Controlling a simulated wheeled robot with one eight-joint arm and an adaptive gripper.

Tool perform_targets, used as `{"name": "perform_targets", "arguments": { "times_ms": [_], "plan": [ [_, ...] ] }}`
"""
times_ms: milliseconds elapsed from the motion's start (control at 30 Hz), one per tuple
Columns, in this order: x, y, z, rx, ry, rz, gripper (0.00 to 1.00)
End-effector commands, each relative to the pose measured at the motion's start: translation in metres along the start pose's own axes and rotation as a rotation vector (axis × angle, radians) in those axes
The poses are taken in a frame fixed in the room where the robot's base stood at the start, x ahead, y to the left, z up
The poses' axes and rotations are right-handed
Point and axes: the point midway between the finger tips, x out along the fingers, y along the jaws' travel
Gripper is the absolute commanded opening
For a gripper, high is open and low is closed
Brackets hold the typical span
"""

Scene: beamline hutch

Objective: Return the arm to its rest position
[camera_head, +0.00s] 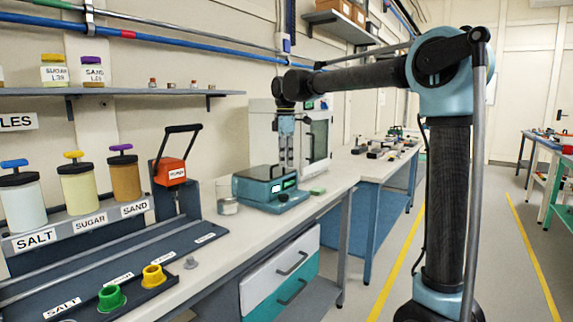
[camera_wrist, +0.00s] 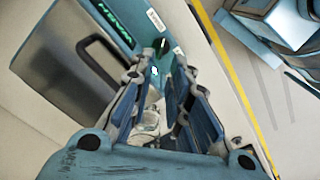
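My arm (camera_head: 447,190) is raised on the right of the head view, with its forearm reaching left over the bench. My gripper (camera_head: 285,163) hangs fingers down above or just behind the teal weighing device (camera_head: 262,190); I cannot tell the exact depth. In the wrist view the two blue fingers of my gripper (camera_wrist: 165,85) stand apart, with no clearly held thing between them. A pale grey shape between the fingers is too unclear to name. The device's green display shows in the head view.
A glass jar (camera_head: 227,196) stands left of the device. A cabinet with a glass door (camera_head: 318,135) stands behind. Salt, sugar and sand dispensers (camera_head: 78,190) line the left, with green (camera_head: 111,297) and yellow (camera_head: 153,275) cups in front. The aisle floor (camera_head: 480,270) is clear.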

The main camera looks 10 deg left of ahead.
Motion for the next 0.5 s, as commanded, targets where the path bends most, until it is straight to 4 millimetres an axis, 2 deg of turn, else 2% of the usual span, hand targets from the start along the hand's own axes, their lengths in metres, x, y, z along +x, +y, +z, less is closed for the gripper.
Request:
{"name": "perform_targets", "arguments": {
  "times_ms": [167,267,367,500],
  "plan": [
    [0.001,-0.001,0.003,0.009,0.0,0.001,0.17],
    [0.002,-0.008,0.019,0.055,0.002,0.005,0.17],
    [0.006,-0.021,0.048,0.143,0.006,0.013,0.17],
    [0.017,-0.047,0.096,0.309,0.014,0.029,0.17]
  ]
}}
